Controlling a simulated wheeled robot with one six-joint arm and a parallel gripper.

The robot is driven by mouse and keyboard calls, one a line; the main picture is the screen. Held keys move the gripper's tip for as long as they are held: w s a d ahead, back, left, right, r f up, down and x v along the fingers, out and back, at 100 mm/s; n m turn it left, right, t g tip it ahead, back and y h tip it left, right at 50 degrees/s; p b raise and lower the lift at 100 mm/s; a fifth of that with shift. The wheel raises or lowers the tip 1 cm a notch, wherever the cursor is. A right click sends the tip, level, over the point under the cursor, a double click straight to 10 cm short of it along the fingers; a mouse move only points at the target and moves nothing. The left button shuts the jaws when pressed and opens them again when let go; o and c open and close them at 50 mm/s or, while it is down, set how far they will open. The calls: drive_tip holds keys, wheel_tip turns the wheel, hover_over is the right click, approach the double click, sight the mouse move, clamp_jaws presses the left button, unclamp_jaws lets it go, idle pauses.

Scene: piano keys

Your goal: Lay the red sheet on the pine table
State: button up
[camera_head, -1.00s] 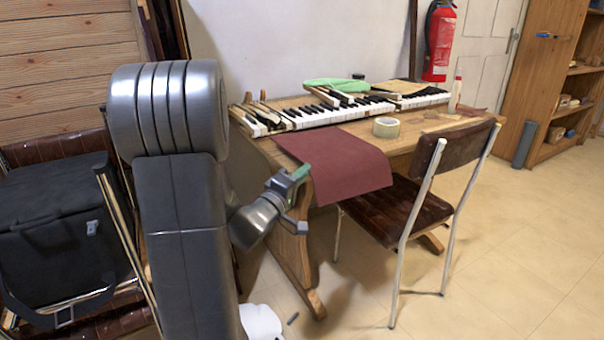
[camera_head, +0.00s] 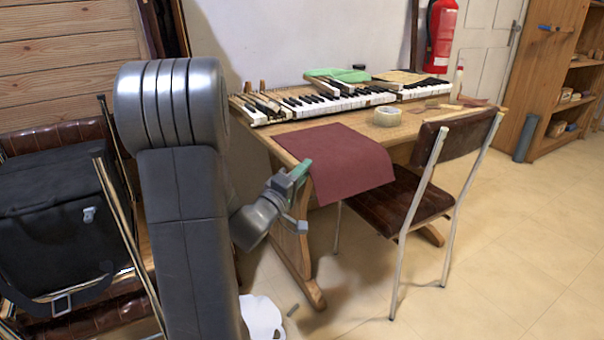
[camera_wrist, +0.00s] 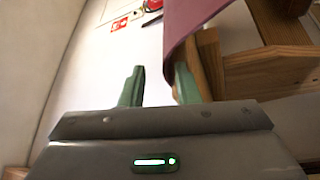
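The red sheet (camera_head: 335,162) is a dark red rectangle on the near left part of the pine table (camera_head: 415,128). Its back part lies on the top, and its front part droops over the near edge. My gripper (camera_head: 298,196) is beside the table's left front corner, by the sheet's hanging left edge. In the wrist view, my gripper (camera_wrist: 158,86) has its two green fingers apart, with pale wall between them. The sheet (camera_wrist: 188,22) hangs down close to the right finger; whether they touch is unclear. Wooden table parts (camera_wrist: 265,72) are to its right.
A piano keyboard (camera_head: 330,105) runs along the back of the table, with a green cloth (camera_head: 345,75) on it. A tape roll (camera_head: 387,117) is near the sheet. A chair (camera_head: 432,180) stands at the front. A black bag (camera_head: 50,215) is at left. Floor is open at right.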

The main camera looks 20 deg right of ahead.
drive_tip(key=shift+a, duration=0.1)
drive_tip(key=p+v, duration=0.2)
drive_tip(key=v, duration=1.1)
drive_tip(key=shift+s+a, duration=0.2)
drive_tip(key=shift+a, duration=0.05)
drive_tip(key=shift+d+f, duration=0.1)
drive_tip(key=shift+f, duration=0.05)
drive_tip(key=r+b+x, duration=0.1)
drive_tip(key=x, duration=1.3)
drive_tip(key=shift+a, duration=0.2)
